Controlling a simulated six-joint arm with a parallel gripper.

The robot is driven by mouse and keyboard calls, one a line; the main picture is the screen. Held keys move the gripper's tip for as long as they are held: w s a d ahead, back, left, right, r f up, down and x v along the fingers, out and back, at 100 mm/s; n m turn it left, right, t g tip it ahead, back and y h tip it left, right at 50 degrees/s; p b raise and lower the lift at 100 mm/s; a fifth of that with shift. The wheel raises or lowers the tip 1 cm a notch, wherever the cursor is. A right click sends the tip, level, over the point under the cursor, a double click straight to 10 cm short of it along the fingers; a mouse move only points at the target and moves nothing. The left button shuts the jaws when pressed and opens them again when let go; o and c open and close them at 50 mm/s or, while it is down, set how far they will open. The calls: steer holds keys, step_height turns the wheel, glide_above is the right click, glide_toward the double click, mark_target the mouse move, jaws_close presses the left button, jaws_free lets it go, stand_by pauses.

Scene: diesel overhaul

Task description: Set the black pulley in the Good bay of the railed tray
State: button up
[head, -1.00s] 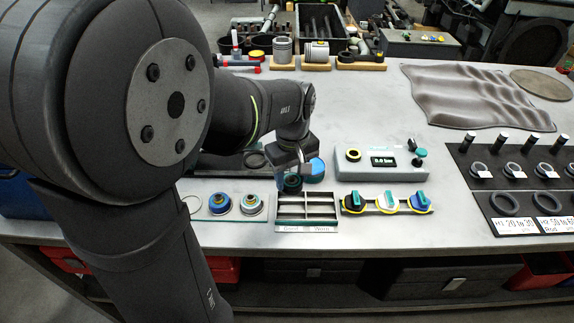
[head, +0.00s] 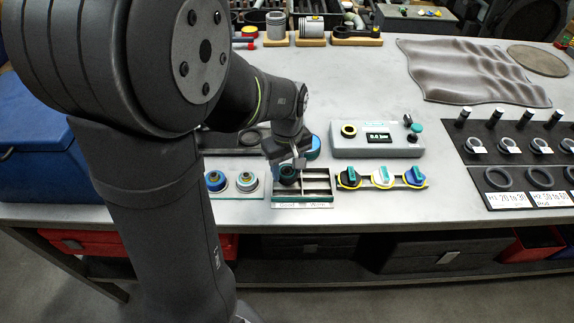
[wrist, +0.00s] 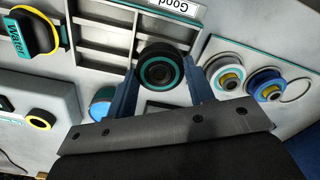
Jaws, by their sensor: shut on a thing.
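The black pulley (wrist: 160,70), dark with a teal ring, is between the two fingers of my gripper (wrist: 161,88) in the wrist view. My gripper is shut on it. In the head view the pulley (head: 288,175) is over the back left part of the railed tray (head: 303,206). The tray's front label reads Good on the left and Worn on the right. The wrist view shows the tray (wrist: 103,42) turned round, its Good label (wrist: 175,5) at the top. The pulley overlaps the rear of the Good side; I cannot tell whether it touches the tray floor.
Blue-topped (head: 215,181) and white-topped (head: 246,182) pulleys stand left of the tray. Knobs (head: 383,177) on a rail stand to its right. A grey gauge box (head: 377,140) and a blue round thing (head: 312,147) are behind. Bare bench lies right of the knobs.

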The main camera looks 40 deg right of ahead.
steer(key=shift+f, duration=0.45)
steer(key=shift+f, duration=0.6)
steer(key=o, duration=1.4)
steer(key=shift+c, duration=0.2)
steer(key=shift+r, duration=3.5)
steer(key=shift+r, duration=2)
steer(key=shift+r, duration=0.95)
